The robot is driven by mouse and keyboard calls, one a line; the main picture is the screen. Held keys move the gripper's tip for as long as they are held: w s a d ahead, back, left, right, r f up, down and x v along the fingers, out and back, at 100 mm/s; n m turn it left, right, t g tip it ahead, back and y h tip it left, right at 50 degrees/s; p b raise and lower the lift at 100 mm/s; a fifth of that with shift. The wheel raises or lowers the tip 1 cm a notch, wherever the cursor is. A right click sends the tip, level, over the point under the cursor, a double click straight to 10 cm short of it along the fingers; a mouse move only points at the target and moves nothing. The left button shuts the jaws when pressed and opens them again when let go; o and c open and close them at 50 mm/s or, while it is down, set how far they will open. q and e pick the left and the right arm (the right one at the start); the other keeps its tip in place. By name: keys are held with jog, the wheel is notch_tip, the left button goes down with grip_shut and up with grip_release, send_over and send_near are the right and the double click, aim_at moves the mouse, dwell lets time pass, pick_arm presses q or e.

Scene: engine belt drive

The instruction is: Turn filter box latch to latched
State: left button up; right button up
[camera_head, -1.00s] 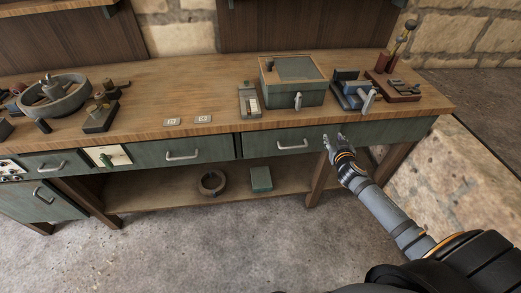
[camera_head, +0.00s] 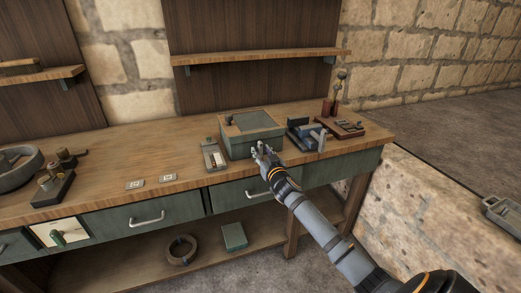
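The filter box, a green box (camera_head: 236,149) with a wood-rimmed top, stands near the front edge of the workbench, right of the middle. My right gripper (camera_head: 264,148) is in front of the box's front face, at its right part. Its two fingers look apart, with nothing clearly held between them. The latch on the box's front is hidden behind the gripper, so its angle and any contact cannot be told. My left gripper is not in view.
A blue-grey vise-like device (camera_head: 307,135) and a board with small parts (camera_head: 342,128) stand right of the box. A small gauge-like block (camera_head: 214,156) stands left. Drawers with handles (camera_head: 147,220) line the bench front. The bench top farther left (camera_head: 110,160) has free room.

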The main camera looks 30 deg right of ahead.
jog(key=shift+w+d, duration=0.1)
jog(key=shift+w, duration=0.45)
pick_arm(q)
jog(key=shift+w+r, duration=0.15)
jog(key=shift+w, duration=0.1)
pick_arm(e)
jog(key=shift+c, duration=0.4)
grip_shut()
